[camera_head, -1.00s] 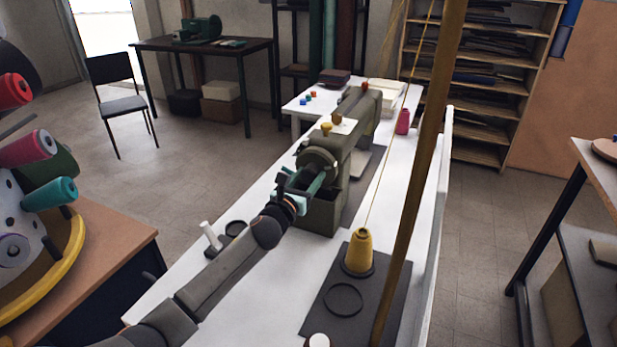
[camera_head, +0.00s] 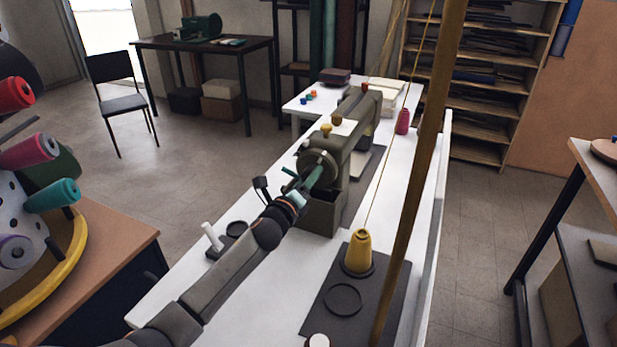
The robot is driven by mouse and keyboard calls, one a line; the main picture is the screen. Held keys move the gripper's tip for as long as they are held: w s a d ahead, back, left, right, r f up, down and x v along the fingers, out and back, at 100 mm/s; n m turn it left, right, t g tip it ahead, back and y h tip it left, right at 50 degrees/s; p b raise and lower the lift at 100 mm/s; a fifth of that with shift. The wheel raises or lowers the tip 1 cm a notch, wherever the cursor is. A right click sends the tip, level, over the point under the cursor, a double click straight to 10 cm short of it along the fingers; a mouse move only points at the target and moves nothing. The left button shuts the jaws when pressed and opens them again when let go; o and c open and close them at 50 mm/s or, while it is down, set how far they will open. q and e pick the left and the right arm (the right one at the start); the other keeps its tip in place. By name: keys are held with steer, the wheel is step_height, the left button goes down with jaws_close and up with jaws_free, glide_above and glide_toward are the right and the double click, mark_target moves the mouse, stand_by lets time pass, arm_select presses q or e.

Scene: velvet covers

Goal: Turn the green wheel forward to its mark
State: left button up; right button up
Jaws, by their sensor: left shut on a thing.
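The green wheel (camera_head: 316,161) is on the near end of an olive sewing machine (camera_head: 352,132) on the white table. A teal-green bar (camera_head: 313,178) shows at its front, pointing toward me. My left gripper (camera_head: 294,187) reaches up from the lower left and is shut on this green part of the wheel. The exact contact is small and partly hidden by the gripper. A dark part of my gripper sticks out to the left. I cannot make out the wheel's mark. My right gripper is not in view.
A yellow thread cone (camera_head: 358,252) stands on a dark mat (camera_head: 326,304) right of my arm. A white peg (camera_head: 211,236) stands on the table left of it. A tan pole (camera_head: 422,170) crosses the view at right. A thread rack (camera_head: 42,230) stands at far left.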

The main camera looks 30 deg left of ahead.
arm_select(q)
steer(key=n, duration=0.5)
steer(key=shift+n+p, duration=0.3)
steer(key=shift+p, duration=0.1)
steer(key=n+p, duration=0.1)
steer(key=n, duration=0.5)
steer(key=shift+f, duration=0.1)
steer(key=o, duration=1.4)
steer(key=s, duration=1.2)
steer(key=shift+s+d, duration=0.3)
steer(key=shift+d, duration=0.05)
